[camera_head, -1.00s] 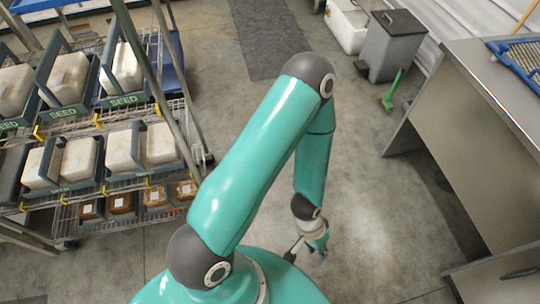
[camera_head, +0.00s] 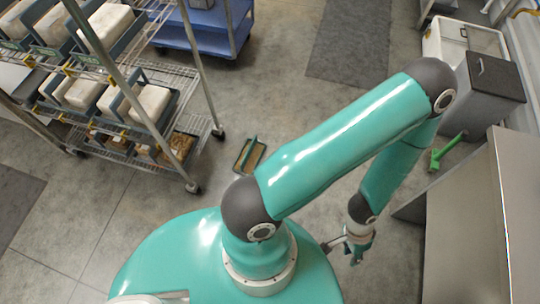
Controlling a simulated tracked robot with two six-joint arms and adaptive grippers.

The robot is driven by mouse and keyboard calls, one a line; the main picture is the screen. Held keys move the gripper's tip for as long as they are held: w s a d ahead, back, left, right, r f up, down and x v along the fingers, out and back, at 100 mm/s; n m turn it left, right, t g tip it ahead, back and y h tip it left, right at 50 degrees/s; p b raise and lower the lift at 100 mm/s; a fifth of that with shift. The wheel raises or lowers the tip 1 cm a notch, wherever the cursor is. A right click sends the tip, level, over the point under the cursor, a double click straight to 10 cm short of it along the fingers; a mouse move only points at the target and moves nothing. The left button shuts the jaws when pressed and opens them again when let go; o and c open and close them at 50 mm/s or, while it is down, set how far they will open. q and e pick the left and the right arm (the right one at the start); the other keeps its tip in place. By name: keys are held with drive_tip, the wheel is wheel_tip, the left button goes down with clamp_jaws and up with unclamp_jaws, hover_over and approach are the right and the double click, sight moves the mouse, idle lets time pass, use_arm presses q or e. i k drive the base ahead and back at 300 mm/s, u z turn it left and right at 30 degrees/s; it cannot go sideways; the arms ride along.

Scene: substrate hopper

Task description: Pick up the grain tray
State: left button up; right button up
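A small tray (camera_head: 249,156) with a brownish inside and a dark green handle lies on the floor beside the wire rack; it looks like the grain tray, though I cannot read any label on it.
The wire rack (camera_head: 196,125) at left holds carriers with white blocks and, low down, brown-filled trays. A blue cart (camera_head: 205,32) stands behind. A grey bin (camera_head: 490,95), a green brush (camera_head: 447,152) and a metal cabinet (camera_head: 465,220) stand at right. Floor between is clear.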

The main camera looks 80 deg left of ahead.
sight(250, 156)
drive_tip(key=z, duration=0.25)
drive_tip(key=i, duration=0.55)
drive_tip(key=u, duration=2.35)
drive_tip(key=i, duration=0.3)
drive_tip(key=u, duration=2.45)
drive_tip(key=i, duration=1)
drive_tip(key=z, duration=0.7)
